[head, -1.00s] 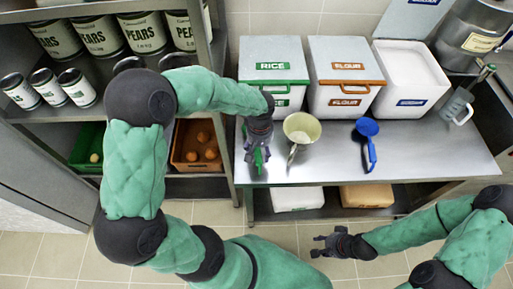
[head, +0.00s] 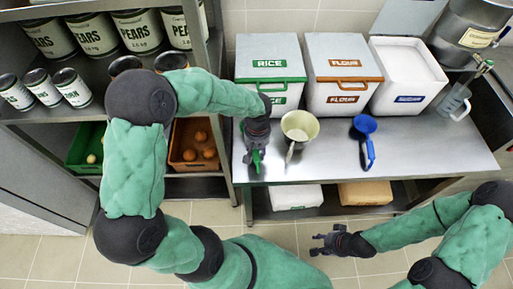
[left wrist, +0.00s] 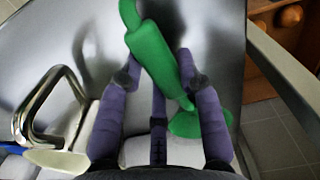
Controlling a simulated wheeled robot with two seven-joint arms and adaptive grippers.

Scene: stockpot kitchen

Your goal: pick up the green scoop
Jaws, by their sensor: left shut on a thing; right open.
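The green scoop (head: 256,164) is mostly hidden under my left gripper (head: 257,152) at the left end of the steel table in the head view. In the left wrist view the green scoop (left wrist: 153,52) lies between the fingers of my left gripper (left wrist: 162,72), its handle slanting across and its wider end at lower right. The left gripper is shut on it. I cannot tell whether the scoop touches the table. My right gripper (head: 325,245) is open and empty, in front of the table.
A cream scoop (head: 299,127) stands just right of my left gripper, and a blue scoop (head: 366,127) further right. Behind are the rice bin (head: 271,62), the flour bin (head: 342,65) and an open white bin (head: 405,75). A shelf with cans stands left.

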